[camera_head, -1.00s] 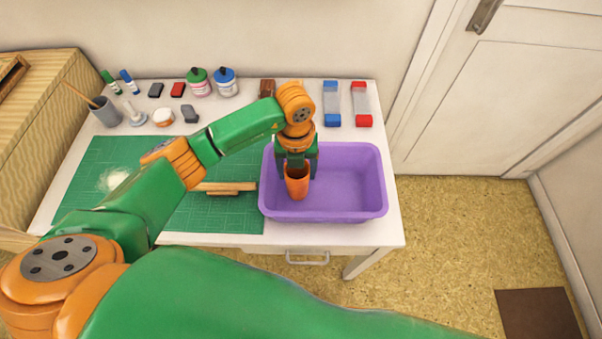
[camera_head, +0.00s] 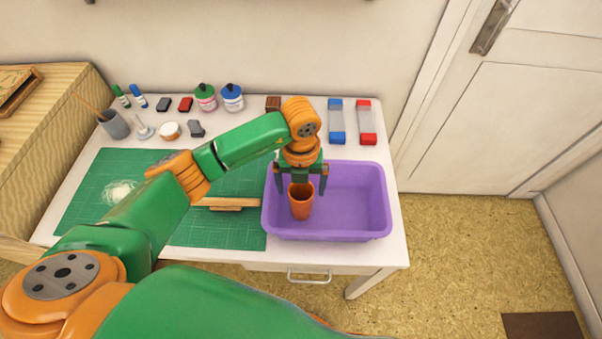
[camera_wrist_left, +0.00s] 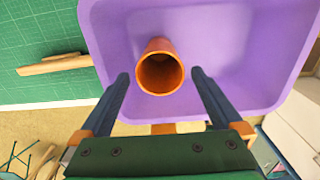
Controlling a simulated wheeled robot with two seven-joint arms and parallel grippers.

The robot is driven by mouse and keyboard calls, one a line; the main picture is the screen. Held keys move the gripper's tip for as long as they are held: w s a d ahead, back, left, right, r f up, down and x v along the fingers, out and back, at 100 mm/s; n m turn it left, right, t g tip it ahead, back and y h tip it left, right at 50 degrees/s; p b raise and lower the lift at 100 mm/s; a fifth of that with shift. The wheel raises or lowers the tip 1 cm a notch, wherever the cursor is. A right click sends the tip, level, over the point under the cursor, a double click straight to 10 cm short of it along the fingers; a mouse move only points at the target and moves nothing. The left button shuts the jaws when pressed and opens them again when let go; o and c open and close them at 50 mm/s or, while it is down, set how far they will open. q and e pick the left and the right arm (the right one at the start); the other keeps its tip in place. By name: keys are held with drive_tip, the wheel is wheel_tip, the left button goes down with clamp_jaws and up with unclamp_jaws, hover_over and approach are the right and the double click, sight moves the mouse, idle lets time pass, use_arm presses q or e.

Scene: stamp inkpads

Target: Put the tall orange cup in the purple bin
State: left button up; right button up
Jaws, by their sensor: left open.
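The tall orange cup (camera_head: 301,203) is inside the purple bin (camera_head: 360,234), in its left part. It looks upright in the head view, with its open mouth up. In the left wrist view the cup (camera_wrist_left: 160,70) lies between and beyond the two dark fingers, with a gap on each side. My left gripper (camera_head: 301,188) is open above the cup, its fingers spread and apart from it. The wrist view shows the bin (camera_wrist_left: 240,85) floor around the cup. My right gripper is not in view.
A green cutting mat (camera_head: 90,205) with wooden pieces (camera_head: 226,204) lies left of the bin. Bottles (camera_head: 232,97), inkpads (camera_head: 185,104), a pencil cup (camera_head: 114,125) and blue and red items (camera_head: 366,122) line the table's back. The bin's right half is empty.

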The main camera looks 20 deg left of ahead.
use_arm(q)
wheel_tip(320, 180, up, 10)
drive_tip(key=b, duration=0.1)
drive_tip(key=shift+f, duration=0.25)
